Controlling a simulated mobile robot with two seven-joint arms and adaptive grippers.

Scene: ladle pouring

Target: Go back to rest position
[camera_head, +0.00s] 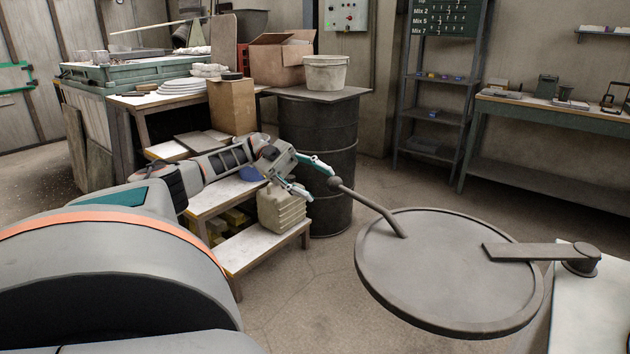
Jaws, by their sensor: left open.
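A round grey lid (450,270) with a raised rim lies at the right front, seen from above. A bent rod handle (370,206) rises from its left part and ends in a dark ball knob (334,184). A flat arm (530,252) joins the lid's right side to a round pivot (581,259). My left gripper (322,184) is open and empty, with its fingertips close to the knob. I cannot tell whether they touch it. My right gripper is not in view. No ladle shows.
A dark barrel (318,150) carries a board and a white bucket (327,73) behind my left gripper. A shelf rack and a workbench (550,112) stand behind. Floor (310,290) is clear left of the lid.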

